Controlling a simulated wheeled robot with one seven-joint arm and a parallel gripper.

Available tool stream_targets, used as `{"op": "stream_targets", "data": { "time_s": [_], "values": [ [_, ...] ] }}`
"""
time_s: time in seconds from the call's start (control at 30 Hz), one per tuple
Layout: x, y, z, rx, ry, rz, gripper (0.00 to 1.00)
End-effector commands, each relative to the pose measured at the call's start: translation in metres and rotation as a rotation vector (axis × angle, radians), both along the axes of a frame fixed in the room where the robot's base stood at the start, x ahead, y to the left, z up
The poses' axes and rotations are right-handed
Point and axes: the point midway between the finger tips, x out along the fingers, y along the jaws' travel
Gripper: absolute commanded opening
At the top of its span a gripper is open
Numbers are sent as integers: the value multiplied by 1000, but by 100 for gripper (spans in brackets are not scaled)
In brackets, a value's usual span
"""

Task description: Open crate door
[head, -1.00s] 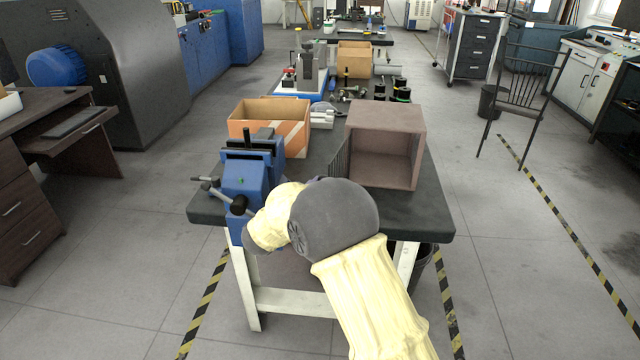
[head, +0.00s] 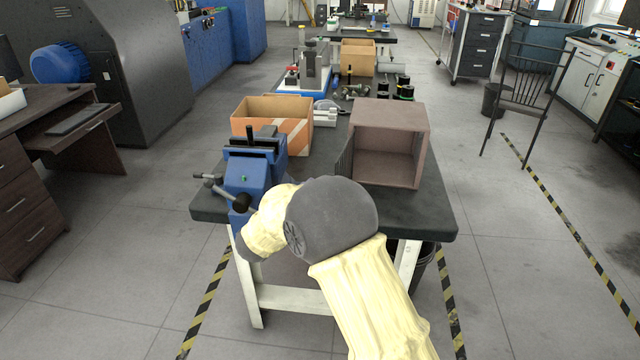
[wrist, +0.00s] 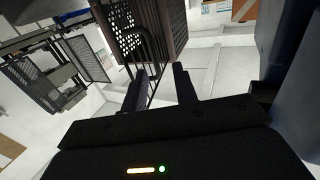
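The crate (head: 422,150) is a brownish box on the bench with its open front towards me and its inside visible. Its dark barred door (head: 346,158) stands swung open at the crate's left front edge. In the wrist view the barred door (wrist: 122,28) and the brown perforated crate wall (wrist: 163,22) are at the top, beyond the fingers. My gripper (wrist: 161,80) has its two dark fingers apart, with a gap between them. Dark bars show near the left finger; I cannot tell whether they touch. In the head view my arm hides the fingers.
A blue vise (head: 245,180) with protruding handles stands at the bench's front left, close to my arm. A cardboard box (head: 298,135) sits behind it. The dark bench top (head: 425,215) is clear at the front right. Black cylinders and tools lie farther back.

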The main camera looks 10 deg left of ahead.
Motion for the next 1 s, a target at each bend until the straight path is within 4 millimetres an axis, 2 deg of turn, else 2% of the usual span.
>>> {"op": "stream_targets", "data": {
  "time_s": [0.1, 0.6, 0.8, 1.0],
  "values": [
    [-23, 11, 0, 0, 1, 6, 29],
    [-114, 47, 0, -1, 0, 3, 29],
    [-132, 54, 0, 0, -1, -1, 29],
    [-133, 54, 0, 0, -1, -2, 29]
  ]
}}
